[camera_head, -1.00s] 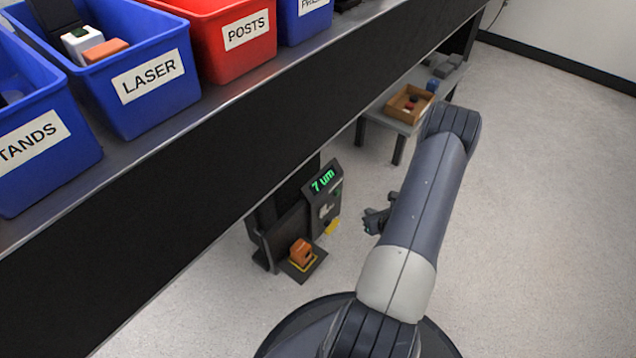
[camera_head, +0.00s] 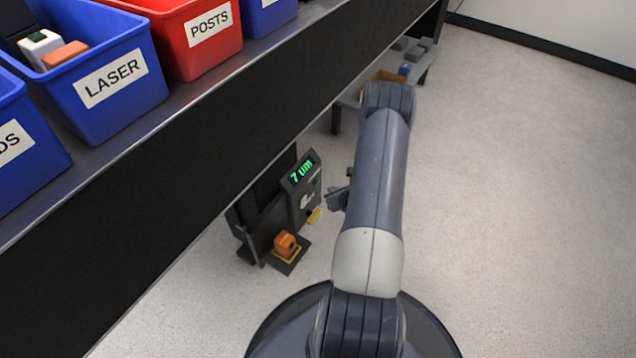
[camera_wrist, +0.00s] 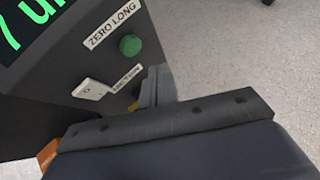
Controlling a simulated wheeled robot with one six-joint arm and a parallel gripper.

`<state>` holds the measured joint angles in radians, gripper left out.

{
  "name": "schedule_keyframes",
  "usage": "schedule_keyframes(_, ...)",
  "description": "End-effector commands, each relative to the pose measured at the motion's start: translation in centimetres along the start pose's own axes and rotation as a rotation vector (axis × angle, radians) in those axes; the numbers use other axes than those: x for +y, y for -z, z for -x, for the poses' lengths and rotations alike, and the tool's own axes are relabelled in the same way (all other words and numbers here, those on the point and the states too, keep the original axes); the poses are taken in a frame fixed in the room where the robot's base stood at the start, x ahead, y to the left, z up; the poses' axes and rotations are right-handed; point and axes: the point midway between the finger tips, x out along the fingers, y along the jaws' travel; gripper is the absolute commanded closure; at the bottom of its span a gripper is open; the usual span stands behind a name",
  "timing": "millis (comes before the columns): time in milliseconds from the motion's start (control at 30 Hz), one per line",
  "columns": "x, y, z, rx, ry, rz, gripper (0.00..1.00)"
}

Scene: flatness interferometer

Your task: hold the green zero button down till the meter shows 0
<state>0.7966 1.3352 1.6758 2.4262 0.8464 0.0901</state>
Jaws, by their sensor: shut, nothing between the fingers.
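The dark meter box stands low beside the bench, its display (camera_head: 302,172) reading 7 um in green. In the wrist view the display (camera_wrist: 28,25) shows only in part, at the top left. The round green zero button (camera_wrist: 130,45) is on the box face beside a label reading ZERO LONG. My gripper (camera_head: 336,198) is just right of the box in the head view. In the wrist view my gripper (camera_wrist: 158,84) is shut and empty, with its tip below and right of the button. The button is uncovered, and no contact shows.
A white switch or plate (camera_wrist: 92,89) sits below the button. A yellow part (camera_head: 314,216) sticks out low on the box. An orange block (camera_head: 286,244) stands on a yellow-edged pad at its foot. The bench edge overhangs at left. Open floor lies to the right.

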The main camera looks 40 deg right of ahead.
Motion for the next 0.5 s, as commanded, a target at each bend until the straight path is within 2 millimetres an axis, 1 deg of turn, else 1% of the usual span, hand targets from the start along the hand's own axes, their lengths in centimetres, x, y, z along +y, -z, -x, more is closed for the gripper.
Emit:
schedule_keyframes(33, 0.3, -0.2, -0.6, -0.002, 0.0, 0.002, 1.0)
schedule_keyframes(200, 0.9, -0.8, -1.4, -0.001, 0.0, 0.0, 1.0)
schedule_keyframes(500, 1.1, -1.2, -1.6, -0.001, 0.001, -0.001, 1.0)
